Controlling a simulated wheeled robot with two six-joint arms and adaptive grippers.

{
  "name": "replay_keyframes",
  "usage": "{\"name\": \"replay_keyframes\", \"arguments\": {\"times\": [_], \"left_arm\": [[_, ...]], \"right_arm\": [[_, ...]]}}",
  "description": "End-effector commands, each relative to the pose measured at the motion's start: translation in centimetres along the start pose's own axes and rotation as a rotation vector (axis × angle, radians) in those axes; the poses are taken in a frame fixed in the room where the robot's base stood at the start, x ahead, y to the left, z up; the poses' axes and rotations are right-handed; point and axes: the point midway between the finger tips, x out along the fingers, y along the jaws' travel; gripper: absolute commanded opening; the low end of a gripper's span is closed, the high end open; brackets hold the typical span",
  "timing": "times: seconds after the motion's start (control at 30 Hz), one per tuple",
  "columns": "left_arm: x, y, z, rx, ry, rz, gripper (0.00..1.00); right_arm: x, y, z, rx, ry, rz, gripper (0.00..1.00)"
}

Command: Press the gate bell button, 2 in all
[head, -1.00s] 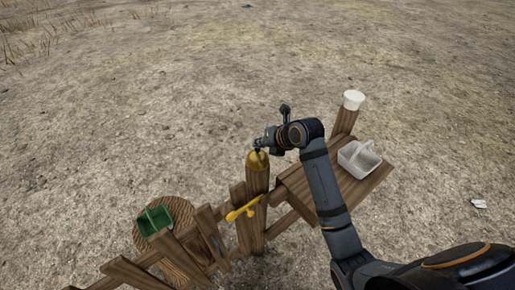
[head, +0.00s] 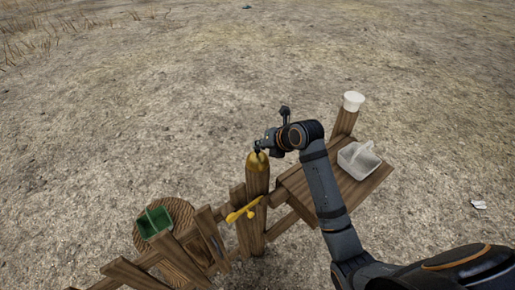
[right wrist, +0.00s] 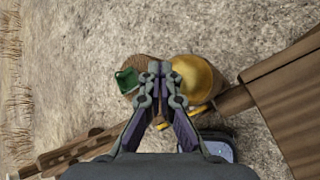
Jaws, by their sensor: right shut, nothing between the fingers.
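The gate bell, a round golden dome (head: 257,162), sits on top of a wooden gate post (head: 252,205). It also shows in the right wrist view (right wrist: 203,82), just right of my fingertips. My right gripper (head: 259,149) is shut and empty, with its tips pointing down at the top of the bell. In the right wrist view its fingers (right wrist: 159,68) are together, beside the dome's left edge. I cannot tell whether the tips touch the bell. A separate button on the dome cannot be made out. My left gripper is not in view.
A yellow handle (head: 243,210) sticks out from the post below the bell. A green basket (head: 153,222) rests on a round woven top to the left. A wooden shelf (head: 300,186) with a white basket (head: 357,157) is at right, near a white-capped post (head: 353,101).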

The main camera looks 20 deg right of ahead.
Motion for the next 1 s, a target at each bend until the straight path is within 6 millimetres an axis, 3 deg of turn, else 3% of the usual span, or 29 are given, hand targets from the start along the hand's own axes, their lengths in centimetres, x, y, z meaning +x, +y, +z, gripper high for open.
{"name": "replay_keyframes", "arguments": {"times": [0.17,0.57,1.0], "left_arm": [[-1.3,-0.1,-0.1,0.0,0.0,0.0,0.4],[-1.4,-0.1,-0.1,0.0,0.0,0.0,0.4],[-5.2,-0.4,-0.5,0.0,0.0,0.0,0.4]], "right_arm": [[-1.0,0.7,0.7,0.0,-0.001,0.0,0.0],[-1.1,0.8,0.8,-0.001,-0.001,0.0,0.0],[-4.1,3.0,3.0,0.0,-0.001,0.0,0.0]]}}
